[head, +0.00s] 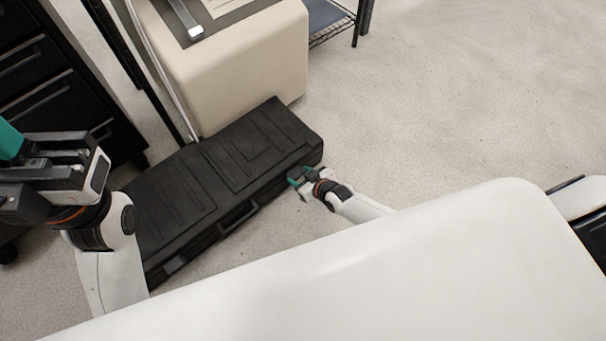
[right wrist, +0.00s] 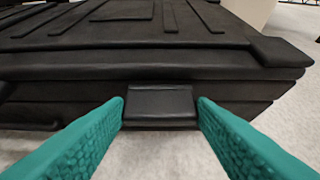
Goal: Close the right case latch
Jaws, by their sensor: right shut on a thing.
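The black case (head: 183,180) lies closed and flat on the floor in the head view, with its front side toward me. The right case latch (right wrist: 160,104) is a dark flap on the case's front side, centred in the right wrist view. My right gripper (head: 299,177) is at the right end of that front side. Its teal fingers stand on both sides of the latch and are shut on it. The latch's lower edge shows just between the fingertips. My left gripper (head: 14,150) is at the left edge, raised over the case's left side; its fingertips are partly out of view.
The case handle (head: 240,216) is at the middle of the front side. A beige cabinet (head: 240,70) stands directly behind the case. A black drawer unit (head: 55,75) is at the upper left. Carpeted floor (head: 450,90) is clear on the right.

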